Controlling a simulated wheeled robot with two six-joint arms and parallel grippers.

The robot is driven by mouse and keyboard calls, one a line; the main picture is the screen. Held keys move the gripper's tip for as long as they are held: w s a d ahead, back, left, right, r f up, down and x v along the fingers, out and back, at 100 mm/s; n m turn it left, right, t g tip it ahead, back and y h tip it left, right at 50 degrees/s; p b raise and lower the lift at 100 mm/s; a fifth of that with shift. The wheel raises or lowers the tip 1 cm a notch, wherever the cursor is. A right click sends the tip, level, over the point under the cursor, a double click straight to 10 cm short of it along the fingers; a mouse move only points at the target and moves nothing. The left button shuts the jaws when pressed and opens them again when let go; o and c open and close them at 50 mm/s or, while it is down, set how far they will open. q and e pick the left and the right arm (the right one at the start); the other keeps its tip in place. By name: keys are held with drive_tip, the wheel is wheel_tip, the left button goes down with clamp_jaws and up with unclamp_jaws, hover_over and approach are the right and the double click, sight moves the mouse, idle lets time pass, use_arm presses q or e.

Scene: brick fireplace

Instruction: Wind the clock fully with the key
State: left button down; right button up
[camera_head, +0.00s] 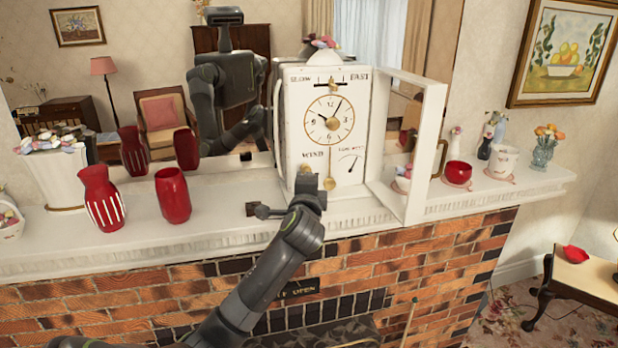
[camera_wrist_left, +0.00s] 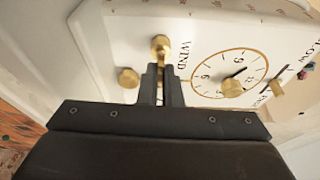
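The white clock (camera_head: 322,112) stands on the mantel, its face toward me and its glass door (camera_head: 425,150) swung open to the right. A brass key (camera_wrist_left: 160,46) is at the clock's lower left, beside the word WIND. My left gripper (camera_wrist_left: 162,72) is narrowed around the key's stem, its fingertips close to the clock front. In the head view this gripper (camera_head: 308,188) is in front of the clock's lower part. A second brass knob (camera_wrist_left: 128,77) sits near the key; it also shows in the head view (camera_head: 329,183). My right gripper is not in view.
Two red vases (camera_head: 173,195) (camera_head: 101,197) stand left on the mantel (camera_head: 225,222). Red and white cups (camera_head: 458,172) (camera_head: 502,161) and a flower vase (camera_head: 543,150) stand to the right. A mirror behind the clock reflects the room and my body.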

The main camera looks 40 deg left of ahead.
use_arm(q)
drive_tip(key=shift+r+m, duration=0.1)
drive_tip(key=shift+m, duration=0.2)
drive_tip(key=m+g, duration=0.1)
drive_tip(key=m, duration=0.2)
drive_tip(key=shift+r, duration=0.2)
drive_tip(key=shift+w+m, duration=0.1)
drive_tip(key=shift+m, duration=0.4)
drive_tip(key=shift+r+m+g, duration=0.2)
drive_tip(key=shift+m+g, duration=0.4)
drive_tip(key=shift+m, duration=0.4)
drive_tip(key=shift+w+d+m+g, duration=0.1)
drive_tip(key=shift+m+g, duration=0.2)
drive_tip(key=shift+m, duration=0.5)
drive_tip(key=shift+r, duration=0.1)
